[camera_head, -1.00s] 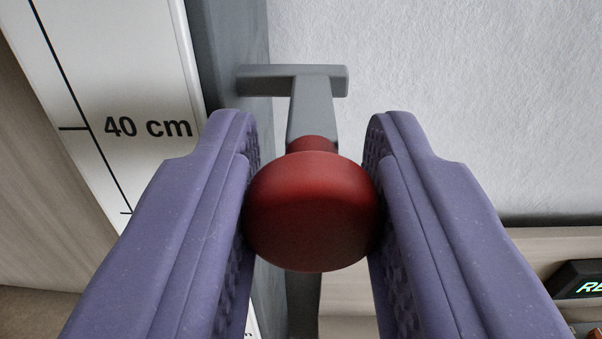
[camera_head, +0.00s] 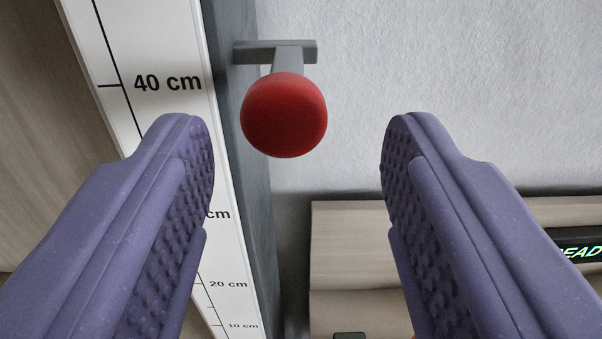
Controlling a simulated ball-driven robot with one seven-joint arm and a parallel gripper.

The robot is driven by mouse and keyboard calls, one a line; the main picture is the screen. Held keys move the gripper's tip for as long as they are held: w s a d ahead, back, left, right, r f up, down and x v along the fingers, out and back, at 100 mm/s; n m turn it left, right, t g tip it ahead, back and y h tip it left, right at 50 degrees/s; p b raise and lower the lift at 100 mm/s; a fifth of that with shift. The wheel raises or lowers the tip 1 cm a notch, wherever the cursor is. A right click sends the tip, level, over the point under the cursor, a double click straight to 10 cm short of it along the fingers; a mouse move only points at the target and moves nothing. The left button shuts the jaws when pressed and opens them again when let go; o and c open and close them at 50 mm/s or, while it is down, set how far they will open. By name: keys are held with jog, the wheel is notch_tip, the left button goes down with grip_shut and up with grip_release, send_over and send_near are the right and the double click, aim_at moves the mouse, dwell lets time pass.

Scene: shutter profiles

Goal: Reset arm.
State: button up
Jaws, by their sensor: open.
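My gripper (camera_head: 296,130) shows as two purple padded fingers, spread wide apart with nothing between their pads. A red round knob (camera_head: 284,115) on a grey handle with a crossbar (camera_head: 275,52) is ahead of the fingertips, nearer the left finger. The knob is clear of both fingers.
A white scale board (camera_head: 150,60) with centimetre marks, including 40 cm, runs along a dark grey post (camera_head: 232,110) at left. A pale textured wall (camera_head: 440,80) is behind. A wooden block (camera_head: 350,240) and a black display with green letters (camera_head: 580,248) are low at right.

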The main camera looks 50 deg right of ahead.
jog(key=v, duration=0.2)
jog(key=shift+s+a, duration=0.25)
jog(key=shift+a, duration=0.05)
jog(key=shift+w, duration=0.1)
